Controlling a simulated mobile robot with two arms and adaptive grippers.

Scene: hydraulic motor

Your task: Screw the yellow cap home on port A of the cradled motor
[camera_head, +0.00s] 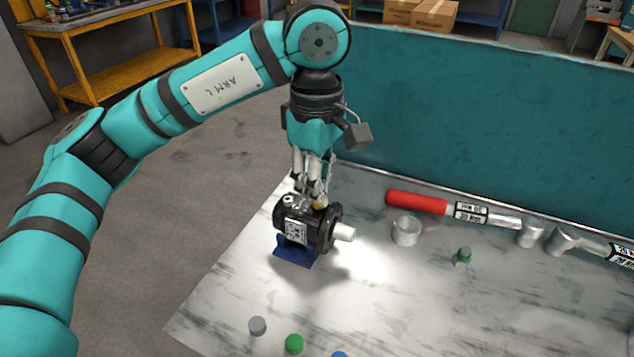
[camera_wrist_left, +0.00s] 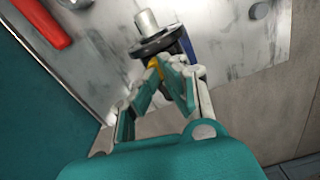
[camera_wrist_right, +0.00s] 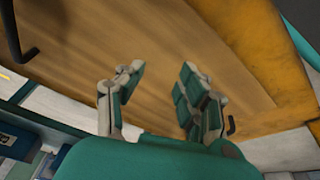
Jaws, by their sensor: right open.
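The black motor (camera_head: 297,235) with a white label rests on its blue cradle (camera_head: 290,253), its silver shaft (camera_head: 343,231) pointing right. The motor's flange and shaft (camera_wrist_left: 147,22) also show in the left wrist view. My left gripper (camera_head: 314,200) reaches down to the top of the motor near the flange. Its fingers (camera_wrist_left: 162,72) converge on the yellow cap (camera_wrist_left: 154,63), a sliver of which (camera_head: 320,205) shows at the motor's top. The fingers hide the port and the cap's seating. My right gripper (camera_wrist_right: 160,75) is open and empty, away from the motor.
A red-handled tool (camera_head: 416,202) lies along the teal wall (camera_head: 480,130). A metal ring or cup (camera_head: 406,231) and a small green-topped part (camera_head: 464,254) stand right of the motor. Grey (camera_head: 257,326), green (camera_head: 294,343) and blue (camera_head: 340,354) caps lie in front.

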